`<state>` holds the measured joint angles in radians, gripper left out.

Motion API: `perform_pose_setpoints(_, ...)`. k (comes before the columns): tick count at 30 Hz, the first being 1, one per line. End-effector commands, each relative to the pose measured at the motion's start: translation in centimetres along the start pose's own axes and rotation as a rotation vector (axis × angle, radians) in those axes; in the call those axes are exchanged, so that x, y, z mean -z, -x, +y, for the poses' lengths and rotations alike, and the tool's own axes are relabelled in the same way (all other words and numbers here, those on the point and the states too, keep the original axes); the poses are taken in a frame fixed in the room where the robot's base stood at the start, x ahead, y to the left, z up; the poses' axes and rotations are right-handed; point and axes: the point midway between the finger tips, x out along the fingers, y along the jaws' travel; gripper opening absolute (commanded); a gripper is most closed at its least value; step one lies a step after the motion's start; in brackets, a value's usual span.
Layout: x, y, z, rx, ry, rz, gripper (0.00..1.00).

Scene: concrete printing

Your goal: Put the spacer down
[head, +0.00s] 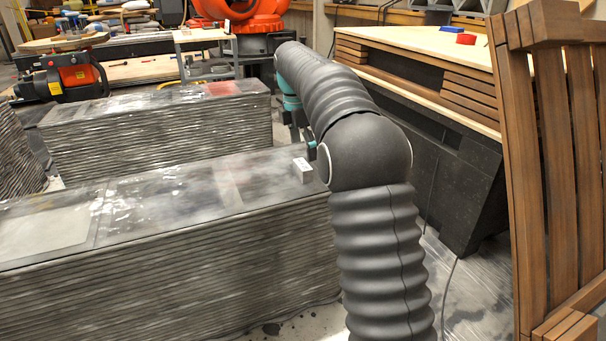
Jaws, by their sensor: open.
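The spacer is probably the small pale block (302,170) with dark marks on its top. It stands on the top of the near layered concrete piece (140,205), close to its right end and beside my arm. My gripper (301,138) shows only in part as dark shapes below the teal wrist, with my arm hiding the rest. It is open and appears just behind and above the block in the picture. A gap between them is hard to judge from this view.
A second layered concrete piece (160,125) stands behind. A workbench (415,42) on the right carries a red block (466,39) and a blue block (451,29). A wooden slatted frame (560,150) stands at far right. A small table (205,36) is at the back.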

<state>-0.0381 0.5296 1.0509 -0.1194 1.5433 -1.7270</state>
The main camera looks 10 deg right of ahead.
Motion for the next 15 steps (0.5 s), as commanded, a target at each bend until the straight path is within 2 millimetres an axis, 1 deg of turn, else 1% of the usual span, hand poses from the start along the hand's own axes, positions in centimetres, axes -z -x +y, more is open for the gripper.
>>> perform_pose_setpoints(1, 0.0, -0.4, 0.0, 0.0, 0.0, 0.0, 1.0)
perform_pose_setpoints(8, 0.2, -1.4, 0.1, 0.0, 0.0, 0.0, 1.0)
perform_pose_setpoints(15, 0.8, -4.6, 0.7, 0.001, 0.0, 0.0, 1.0)
